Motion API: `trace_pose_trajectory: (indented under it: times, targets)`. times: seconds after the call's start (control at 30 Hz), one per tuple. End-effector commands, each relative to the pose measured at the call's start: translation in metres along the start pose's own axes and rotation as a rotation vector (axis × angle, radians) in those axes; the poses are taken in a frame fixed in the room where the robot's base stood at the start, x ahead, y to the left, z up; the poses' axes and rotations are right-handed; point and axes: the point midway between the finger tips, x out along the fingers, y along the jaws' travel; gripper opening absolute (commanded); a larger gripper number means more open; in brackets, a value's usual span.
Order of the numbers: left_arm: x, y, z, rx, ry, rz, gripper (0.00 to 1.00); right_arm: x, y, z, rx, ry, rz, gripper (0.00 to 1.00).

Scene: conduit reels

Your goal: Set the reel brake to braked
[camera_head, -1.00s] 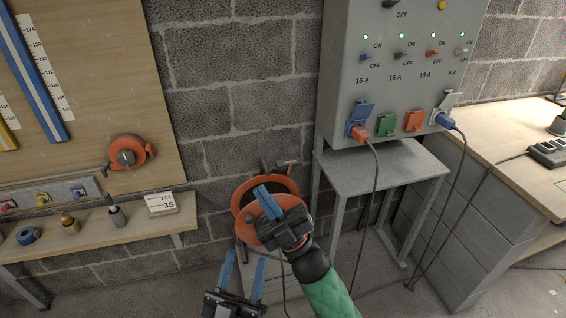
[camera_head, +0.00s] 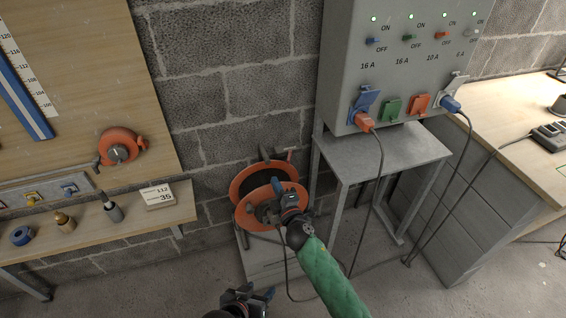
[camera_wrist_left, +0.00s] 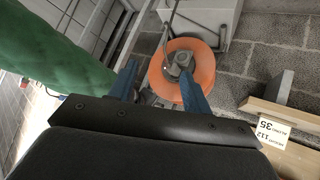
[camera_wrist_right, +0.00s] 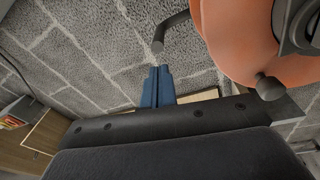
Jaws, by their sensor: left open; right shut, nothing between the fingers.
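The orange cable reel (camera_head: 247,181) stands on the floor by the block wall, left of the grey side table. It also shows in the left wrist view (camera_wrist_left: 205,58) and, close up, in the right wrist view (camera_wrist_right: 235,35). A dark bent bar (camera_wrist_right: 172,30) and a black knob (camera_wrist_right: 267,87) are beside and on the reel; I cannot tell which part is the brake. My right gripper (camera_head: 276,186) is shut and empty in front of the reel; its blue fingers (camera_wrist_right: 158,70) are together, below the bar. My left gripper (camera_head: 256,294) is open and empty, low and nearer, facing the reel.
A grey socket box (camera_head: 345,75) with plugged cables hangs above the grey side table (camera_head: 385,150). An orange plug's cable (camera_head: 376,190) hangs down beside my right arm. A wooden shelf (camera_head: 140,216) with small items is at left. Floor between shelf and reel is clear.

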Motion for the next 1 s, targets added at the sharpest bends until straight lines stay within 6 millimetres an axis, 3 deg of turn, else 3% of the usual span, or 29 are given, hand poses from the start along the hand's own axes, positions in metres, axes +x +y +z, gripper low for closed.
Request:
trace_pose_trajectory:
  times: [0.2,0.4,1.0]
  targets:
    - [-0.005,0.003,0.049,-0.01,-0.257,0.013,0.49,-0.002,-0.013,0.03,-0.133,-0.146,-0.043,0.0]
    - [-0.014,0.003,0.075,-0.011,-0.399,0.015,0.49,-0.005,-0.015,0.045,-0.192,-0.223,-0.066,0.0]
    - [-0.017,0.003,0.08,-0.01,-0.432,0.013,0.49,-0.001,-0.015,0.049,-0.225,-0.238,-0.074,0.0]
